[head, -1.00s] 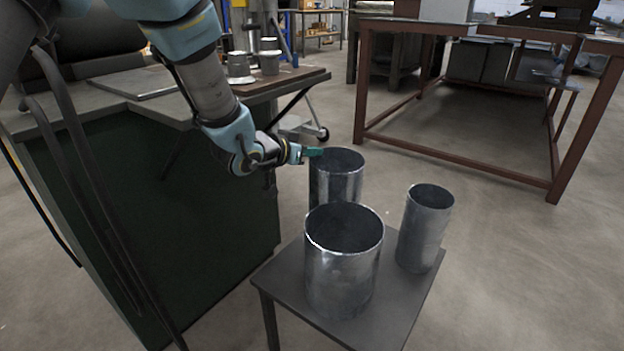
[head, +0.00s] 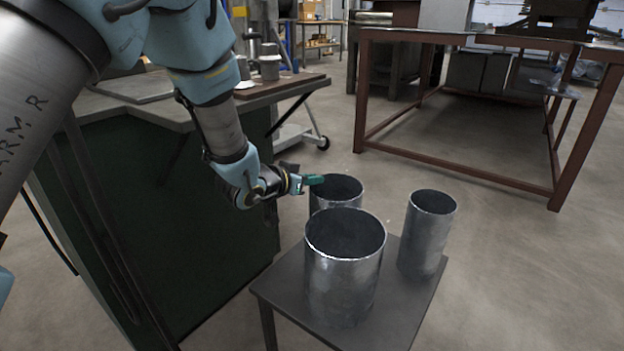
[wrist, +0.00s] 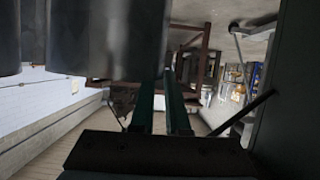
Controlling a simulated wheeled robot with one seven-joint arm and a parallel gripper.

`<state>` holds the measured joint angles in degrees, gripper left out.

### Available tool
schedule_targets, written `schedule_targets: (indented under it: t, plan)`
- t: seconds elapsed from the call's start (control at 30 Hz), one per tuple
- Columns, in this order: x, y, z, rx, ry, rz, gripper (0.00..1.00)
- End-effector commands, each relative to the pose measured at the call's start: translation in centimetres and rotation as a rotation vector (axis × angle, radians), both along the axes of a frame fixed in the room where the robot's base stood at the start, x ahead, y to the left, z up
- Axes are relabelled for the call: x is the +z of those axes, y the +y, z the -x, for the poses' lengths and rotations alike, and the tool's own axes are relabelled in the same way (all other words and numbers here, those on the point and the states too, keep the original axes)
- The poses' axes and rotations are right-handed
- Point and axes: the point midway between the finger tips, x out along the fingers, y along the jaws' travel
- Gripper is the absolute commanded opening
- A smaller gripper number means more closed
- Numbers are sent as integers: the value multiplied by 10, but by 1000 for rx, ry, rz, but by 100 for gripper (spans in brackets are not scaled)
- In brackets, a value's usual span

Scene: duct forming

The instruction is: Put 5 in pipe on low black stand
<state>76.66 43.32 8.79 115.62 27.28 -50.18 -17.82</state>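Three open grey metal pipes show in the head view; no size marks are legible. The wrist view shows this pipe (wrist: 108,40) at the fingers (wrist: 161,92). It is upright at the back of the low black stand (head: 392,312); its bottom is hidden behind the wide pipe, so I cannot tell if it touches. The wide pipe (head: 343,280) stands in front and the narrow pipe (head: 428,240) stands at right, both upright on the stand.
A dark green cabinet bench (head: 190,220) stands left of the stand, close to my arm. Small metal parts sit on a board (head: 290,82) behind it. A red-brown framed table (head: 455,170) stands behind. The floor to the right is open.

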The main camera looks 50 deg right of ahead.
Motion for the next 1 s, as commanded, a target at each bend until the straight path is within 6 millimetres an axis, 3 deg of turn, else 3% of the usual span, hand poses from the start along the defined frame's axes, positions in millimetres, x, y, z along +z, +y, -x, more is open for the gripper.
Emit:
schedule_targets:
  t: [0.17,0.47,0.63,1.0]
  plan:
    - [0,0,0,0,0,0,33]
    - [4,1,0,0,0,0,33]
    - [13,22,-1,2,1,-1,33]
    - [41,91,-1,2,1,0,33]
